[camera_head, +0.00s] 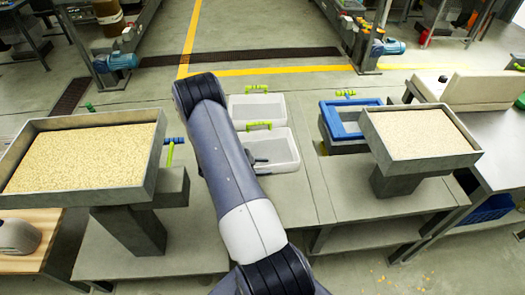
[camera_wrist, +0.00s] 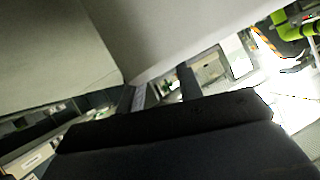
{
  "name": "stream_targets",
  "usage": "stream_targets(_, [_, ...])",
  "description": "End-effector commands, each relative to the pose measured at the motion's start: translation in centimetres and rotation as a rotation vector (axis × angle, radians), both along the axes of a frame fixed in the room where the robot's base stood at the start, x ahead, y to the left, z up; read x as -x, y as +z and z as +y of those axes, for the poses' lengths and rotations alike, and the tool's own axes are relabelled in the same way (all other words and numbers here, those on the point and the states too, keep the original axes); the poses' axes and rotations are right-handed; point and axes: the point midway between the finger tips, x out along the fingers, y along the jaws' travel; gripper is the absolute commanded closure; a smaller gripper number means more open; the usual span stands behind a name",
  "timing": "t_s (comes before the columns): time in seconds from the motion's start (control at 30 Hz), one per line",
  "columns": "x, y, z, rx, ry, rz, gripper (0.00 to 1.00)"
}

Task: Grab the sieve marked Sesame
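Two white-framed sieves with green handles lie one behind the other in the middle of the bench: the rear one (camera_head: 257,101) and the front one (camera_head: 288,150). A blue-framed sieve (camera_head: 333,121), also with a green handle, lies to their right. No Sesame marking is readable. My gripper (camera_wrist: 163,88) shows in the wrist view with two dark fingers apart and nothing seen between them. A large pale grey surface (camera_wrist: 60,45) fills the top of that view close by; I cannot tell what it is. In the head view my arm hides most of the gripper.
A large hopper tray of pale seeds (camera_head: 153,165) stands on the left, a smaller one (camera_head: 474,153) on the right. A blue handle (camera_head: 174,140) sticks out beside the left hopper. Bare bench (camera_head: 315,190) lies right of the sieves.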

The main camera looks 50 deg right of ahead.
Motion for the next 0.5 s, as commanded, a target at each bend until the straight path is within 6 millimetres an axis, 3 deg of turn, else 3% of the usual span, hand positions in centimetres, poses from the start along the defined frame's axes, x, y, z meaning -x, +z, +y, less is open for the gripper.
stream_targets(0.27, [0.13,-0.21,-0.33,0.0,0.0,-0.001,0.66])
stream_targets(0.5, [0.11,-0.2,-0.32,0.0,0.001,-0.002,0.85])
